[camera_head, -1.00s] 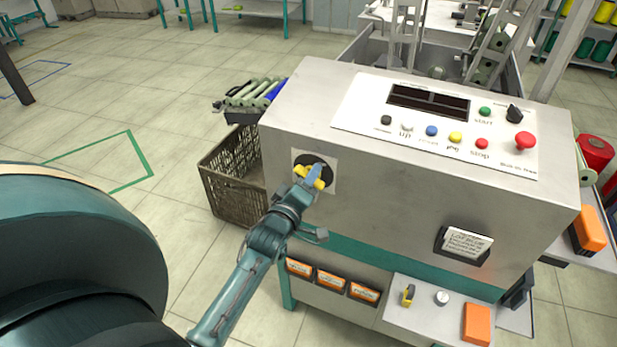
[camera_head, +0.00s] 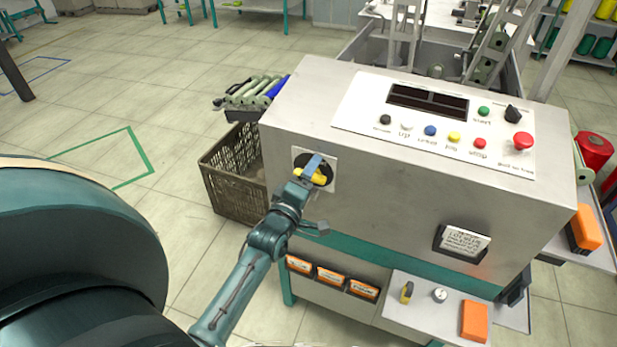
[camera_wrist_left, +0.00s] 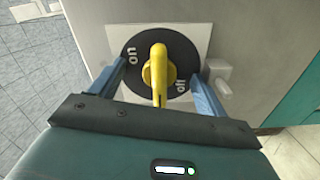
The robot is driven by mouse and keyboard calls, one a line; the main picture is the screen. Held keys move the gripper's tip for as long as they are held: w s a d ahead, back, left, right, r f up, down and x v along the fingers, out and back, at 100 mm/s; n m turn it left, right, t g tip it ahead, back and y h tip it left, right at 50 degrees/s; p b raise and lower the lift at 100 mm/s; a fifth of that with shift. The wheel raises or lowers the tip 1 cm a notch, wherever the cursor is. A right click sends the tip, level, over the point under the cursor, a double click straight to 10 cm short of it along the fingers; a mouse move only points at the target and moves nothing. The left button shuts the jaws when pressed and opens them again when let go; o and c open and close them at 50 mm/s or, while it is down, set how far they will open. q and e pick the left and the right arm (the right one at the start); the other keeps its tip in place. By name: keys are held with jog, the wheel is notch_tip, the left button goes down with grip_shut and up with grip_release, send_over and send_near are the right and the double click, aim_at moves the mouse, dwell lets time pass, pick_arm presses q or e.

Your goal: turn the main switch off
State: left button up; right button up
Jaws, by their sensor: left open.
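The main switch is a yellow handle (camera_wrist_left: 158,75) on a round black dial (camera_wrist_left: 178,57) with a white backing plate. In the left wrist view "on" is at the dial's upper left and "off" at its right. The handle stands upright in that view, between the two words. In the head view the yellow handle (camera_head: 318,178) shows partly behind my left gripper (camera_head: 311,170). My left gripper (camera_wrist_left: 160,90) is open. Its two blue fingers are on either side of the handle, with visible gaps. My right gripper is not in view.
The switch is on the front of a grey machine cabinet (camera_head: 390,205). Its sloped top carries coloured buttons, a black knob (camera_head: 513,114) and a red mushroom button (camera_head: 523,141). A brown crate (camera_head: 233,180) stands left of it. A small shelf (camera_head: 420,318) with an orange box sticks out below.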

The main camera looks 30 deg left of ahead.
pick_arm(q)
jog(key=shift+o, duration=0.5)
jog(key=shift+s, duration=0.25)
jog(key=s+d+p, duration=0.1)
jog(key=s+p, duration=0.3)
jog(key=s, duration=0.4)
jog(key=shift+s+d, duration=0.2)
jog(key=shift+s, duration=0.05)
